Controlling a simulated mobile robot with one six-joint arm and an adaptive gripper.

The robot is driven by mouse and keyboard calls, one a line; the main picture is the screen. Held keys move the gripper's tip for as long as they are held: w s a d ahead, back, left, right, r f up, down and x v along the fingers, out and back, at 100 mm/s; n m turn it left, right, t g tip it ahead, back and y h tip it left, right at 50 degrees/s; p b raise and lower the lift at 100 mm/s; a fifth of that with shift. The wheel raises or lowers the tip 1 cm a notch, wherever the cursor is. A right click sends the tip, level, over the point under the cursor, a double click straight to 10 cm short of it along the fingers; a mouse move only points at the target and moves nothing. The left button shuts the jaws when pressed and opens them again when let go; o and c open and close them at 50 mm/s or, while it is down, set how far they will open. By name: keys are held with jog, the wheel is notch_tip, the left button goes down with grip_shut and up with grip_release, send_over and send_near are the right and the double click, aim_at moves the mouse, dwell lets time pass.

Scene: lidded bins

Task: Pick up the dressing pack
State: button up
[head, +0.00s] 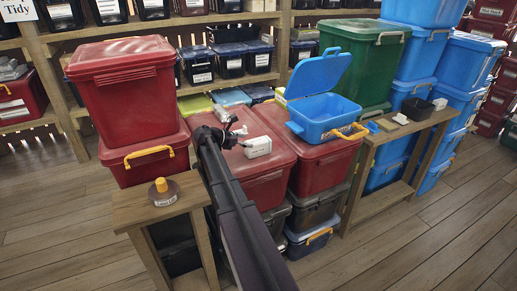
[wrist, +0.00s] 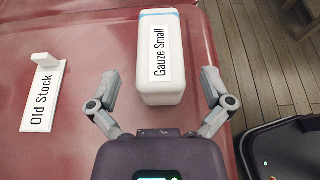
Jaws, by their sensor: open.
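A white rounded pack labelled "Gauze Small" (wrist: 175,85), with a blue line near its far end, lies on a red bin lid (wrist: 225,40). It is the only thing in view that looks like a dressing pack. It also shows in the head view as a small white box (head: 258,147). My gripper (wrist: 160,77) is open, with one finger on each side of the pack's near part. Gaps show between the fingers and the pack. In the head view, my gripper (head: 239,137) is small and dark, just left of the pack.
An "Old Stock" sign (wrist: 43,97) with an upright peg lies left of the pack on the lid. A second red bin (head: 318,155) holds an open blue bin (head: 325,115). Stacked red bins (head: 125,85) stand left. Wooden floor (head: 430,220) is clear at front right.

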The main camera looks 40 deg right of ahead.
aim_at(256, 141)
jog(key=shift+b+x, duration=0.7)
jog(key=shift+x, duration=1.45)
jog(key=c, duration=1.1)
jog(key=shift+r, duration=0.2)
notch_tip(256, 141, up, 3)
jog(key=p, duration=0.3)
jog(key=shift+r+p, duration=0.2)
jog(key=shift+p, duration=0.2)
jog(key=s+d+r+p, duration=0.1)
jog(key=s+d, duration=0.9)
jog(key=d, duration=0.2)
jog(key=shift+d, duration=0.25)
jog(key=shift+s+r, duration=0.1)
jog(key=shift+r, duration=0.05)
